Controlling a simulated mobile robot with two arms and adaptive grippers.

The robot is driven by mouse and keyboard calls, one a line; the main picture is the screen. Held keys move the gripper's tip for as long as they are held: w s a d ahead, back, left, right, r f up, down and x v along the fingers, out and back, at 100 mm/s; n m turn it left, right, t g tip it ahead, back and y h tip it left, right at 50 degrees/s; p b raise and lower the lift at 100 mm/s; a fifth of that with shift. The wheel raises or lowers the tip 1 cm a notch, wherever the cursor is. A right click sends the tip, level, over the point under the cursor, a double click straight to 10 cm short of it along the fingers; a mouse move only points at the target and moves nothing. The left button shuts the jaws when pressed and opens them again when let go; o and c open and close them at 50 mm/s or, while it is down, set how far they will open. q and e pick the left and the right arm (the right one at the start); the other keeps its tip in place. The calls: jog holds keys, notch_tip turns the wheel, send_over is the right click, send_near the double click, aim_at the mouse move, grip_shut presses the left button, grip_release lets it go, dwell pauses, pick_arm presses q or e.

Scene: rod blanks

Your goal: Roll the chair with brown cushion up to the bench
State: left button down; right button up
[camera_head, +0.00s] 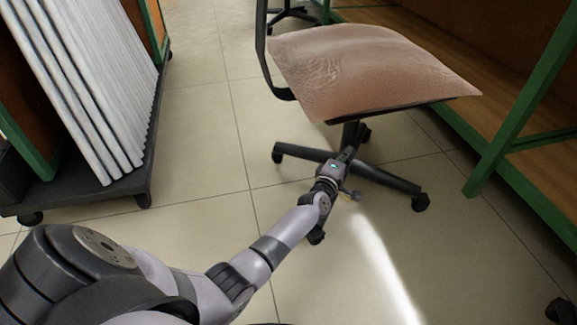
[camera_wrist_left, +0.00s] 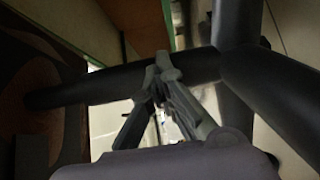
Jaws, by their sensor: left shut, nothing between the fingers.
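The chair with the brown cushion (camera_head: 365,68) stands right of centre in the head view, on a dark wheeled base (camera_head: 388,178). Its dark backrest post rises at the left of the seat. My left gripper (camera_head: 347,155) reaches in under the seat, at the chair's central column and base legs. In the left wrist view its fingers (camera_wrist_left: 163,68) are together and empty, close to the dark base legs (camera_wrist_left: 120,85); whether they touch is unclear. The bench (camera_head: 520,130), with green frame and wooden shelf, is at the right. My right gripper is not in view.
A dark wheeled cart (camera_head: 85,192) holding several pale rods (camera_head: 85,75) stands at the left. Another dark chair base (camera_head: 290,14) shows at the top. The tiled floor (camera_head: 205,110) between cart and chair is clear.

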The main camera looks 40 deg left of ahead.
pick_arm(q)
jog(key=b, duration=0.3)
send_over(372, 166)
jog(key=shift+s+a+f, duration=0.1)
jog(key=shift+s+a, duration=0.25)
jog(key=shift+s, duration=0.05)
jog(key=shift+w+d, duration=0.45)
jog(key=shift+w, duration=0.1)
jog(key=shift+a, duration=0.1)
